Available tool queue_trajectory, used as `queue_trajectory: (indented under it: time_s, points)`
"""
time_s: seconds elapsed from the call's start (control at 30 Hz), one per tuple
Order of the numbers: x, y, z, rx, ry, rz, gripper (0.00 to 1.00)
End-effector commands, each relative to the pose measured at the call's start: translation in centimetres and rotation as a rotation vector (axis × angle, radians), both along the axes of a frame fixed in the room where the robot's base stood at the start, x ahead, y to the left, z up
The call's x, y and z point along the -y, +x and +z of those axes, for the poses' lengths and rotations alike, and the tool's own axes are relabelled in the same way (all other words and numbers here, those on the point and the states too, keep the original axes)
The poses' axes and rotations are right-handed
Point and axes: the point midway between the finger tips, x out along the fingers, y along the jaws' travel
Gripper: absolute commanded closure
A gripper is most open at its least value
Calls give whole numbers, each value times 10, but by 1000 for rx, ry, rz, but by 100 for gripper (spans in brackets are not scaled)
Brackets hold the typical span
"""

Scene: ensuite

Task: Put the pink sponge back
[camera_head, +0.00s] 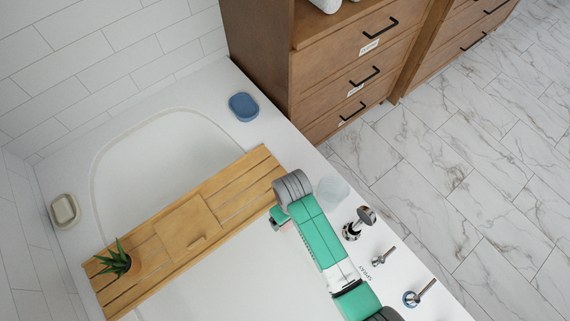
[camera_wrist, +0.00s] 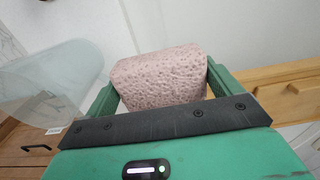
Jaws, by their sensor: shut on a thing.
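The pink sponge (camera_wrist: 160,78) is between the two green fingers of my gripper (camera_wrist: 162,84) in the wrist view, and the gripper is shut on it. In the head view my gripper (camera_head: 281,222) is at the right end of the wooden bath tray, beside the tub rim. A blue oval dish or sponge (camera_head: 243,106) sits on the far tub corner. A beige soap dish (camera_head: 65,210) sits on the left rim.
The wooden tray (camera_head: 225,190) spans the tub and carries a potted plant (camera_head: 118,261). A translucent cup (camera_head: 333,190) stands on the rim close to my arm, also seen large in the wrist view (camera_wrist: 55,85). Metal taps (camera_head: 384,256) line the rim. Wooden drawers (camera_head: 340,75) stand behind.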

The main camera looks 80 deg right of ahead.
Motion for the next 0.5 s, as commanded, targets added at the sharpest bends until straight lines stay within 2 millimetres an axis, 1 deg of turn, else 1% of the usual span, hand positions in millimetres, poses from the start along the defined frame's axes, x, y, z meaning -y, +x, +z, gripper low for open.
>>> queue_trajectory:
  time_s: [0.1, 0.17, 0.5]
  points:
    - [1, -1, -1, 0, 0, -2, 39]
    - [5, 3, -2, 0, -1, 0, 39]
    - [61, 51, -11, 0, -4, 1, 39]
